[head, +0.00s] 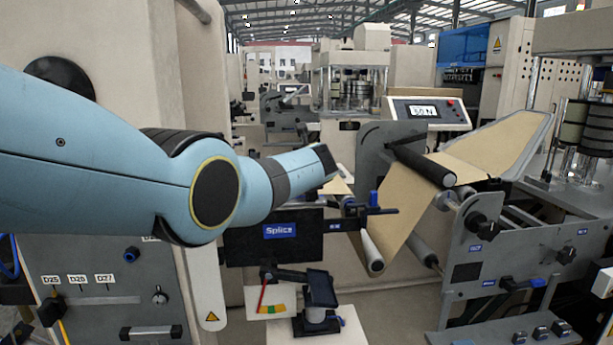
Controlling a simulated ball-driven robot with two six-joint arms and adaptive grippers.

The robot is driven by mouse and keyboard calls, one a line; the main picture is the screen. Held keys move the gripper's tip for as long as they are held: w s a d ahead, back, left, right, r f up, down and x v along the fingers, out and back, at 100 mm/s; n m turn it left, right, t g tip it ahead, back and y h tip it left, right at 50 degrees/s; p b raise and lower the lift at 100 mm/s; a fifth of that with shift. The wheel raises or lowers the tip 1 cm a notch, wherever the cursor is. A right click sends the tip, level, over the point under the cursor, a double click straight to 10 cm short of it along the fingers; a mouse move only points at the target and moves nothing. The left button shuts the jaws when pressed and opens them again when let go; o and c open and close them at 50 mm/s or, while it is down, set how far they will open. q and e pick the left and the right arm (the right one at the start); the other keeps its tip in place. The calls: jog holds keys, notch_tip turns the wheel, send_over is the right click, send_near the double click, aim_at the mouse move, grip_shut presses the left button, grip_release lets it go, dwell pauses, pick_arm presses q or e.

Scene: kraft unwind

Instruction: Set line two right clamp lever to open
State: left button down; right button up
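I cannot tell for sure which part is the line two right clamp lever. Small blue and dark fittings (374,199) stand at the right end of the dark splice bar (272,238), which carries a blue "Splice" label. Whether they are levers, and how they are set, is too small to tell. My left arm reaches in from the left across the middle. Its blue wrist link ends in front of the machine, above the splice bar, and no gripper fingers show. My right arm and gripper do not show.
Brown kraft web (415,200) runs over a black roller (422,163) at the right. A grey side plate with black knobs (482,227) stands there. A display box (428,112) sits behind. A small stand (315,318) is low in the middle. A panel with labels (78,279) is lower left.

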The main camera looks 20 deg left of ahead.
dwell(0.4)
pick_arm(q)
jog(key=c, duration=1.2)
grip_release()
jog(key=shift+s+d, duration=0.1)
jog(key=shift+s, duration=0.05)
jog(key=v, duration=1.1)
jog(key=shift+s+d+r, duration=0.2)
jog(key=shift+d+r, duration=0.05)
